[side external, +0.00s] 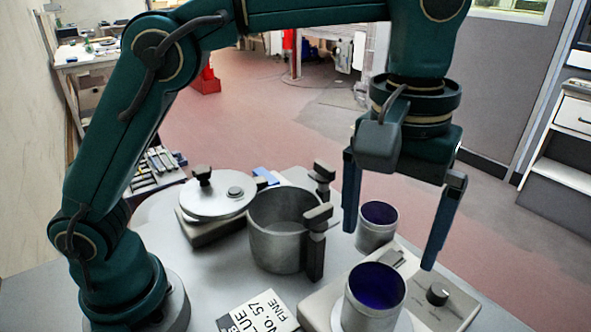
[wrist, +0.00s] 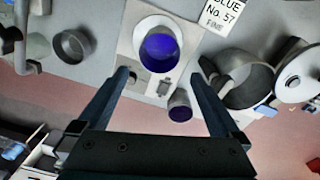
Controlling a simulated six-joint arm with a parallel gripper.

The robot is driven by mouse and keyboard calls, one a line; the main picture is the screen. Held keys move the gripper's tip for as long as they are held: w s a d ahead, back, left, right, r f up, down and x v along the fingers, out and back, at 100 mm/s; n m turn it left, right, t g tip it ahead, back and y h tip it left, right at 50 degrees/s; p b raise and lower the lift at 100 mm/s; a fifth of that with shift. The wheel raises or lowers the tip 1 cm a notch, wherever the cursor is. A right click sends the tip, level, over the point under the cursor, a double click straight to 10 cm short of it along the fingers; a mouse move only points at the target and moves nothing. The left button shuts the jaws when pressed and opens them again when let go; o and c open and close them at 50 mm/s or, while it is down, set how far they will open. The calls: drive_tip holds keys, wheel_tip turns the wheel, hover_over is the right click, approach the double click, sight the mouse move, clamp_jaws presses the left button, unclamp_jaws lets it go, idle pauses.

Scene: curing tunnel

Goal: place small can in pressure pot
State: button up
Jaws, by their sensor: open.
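The small can (side external: 377,232), grey with a dark blue inside, stands upright on the table behind the scale. In the wrist view the small can (wrist: 180,106) shows between my fingers, nearer the right one. My gripper (side external: 389,249) is open and empty, pointing down, with its fingers spread above the small can and scale area; its fingers also show in the wrist view (wrist: 160,75). The pressure pot (side external: 278,251) is an open grey pot with upright clamps, left of the small can. It also shows in the wrist view (wrist: 238,97). Its inside looks empty.
A larger blue-lined can (side external: 368,317) stands on the scale (side external: 445,312) in front. A round lid (side external: 215,203) rests on a block left of the pot. A label card reading "BLUE No. 57 FINE" (side external: 258,312) lies in front. An empty grey ring-like container (wrist: 72,46) shows in the wrist view.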

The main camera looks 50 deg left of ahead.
sight(371, 307)
drive_tip(key=f, duration=1.3)
drive_tip(key=shift+s+d+f, duration=0.15)
drive_tip(key=shift+s+d, duration=0.05)
drive_tip(key=shift+s, duration=0.05)
drive_tip(key=c, duration=1.5)
drive_tip(key=shift+r, duration=0.2)
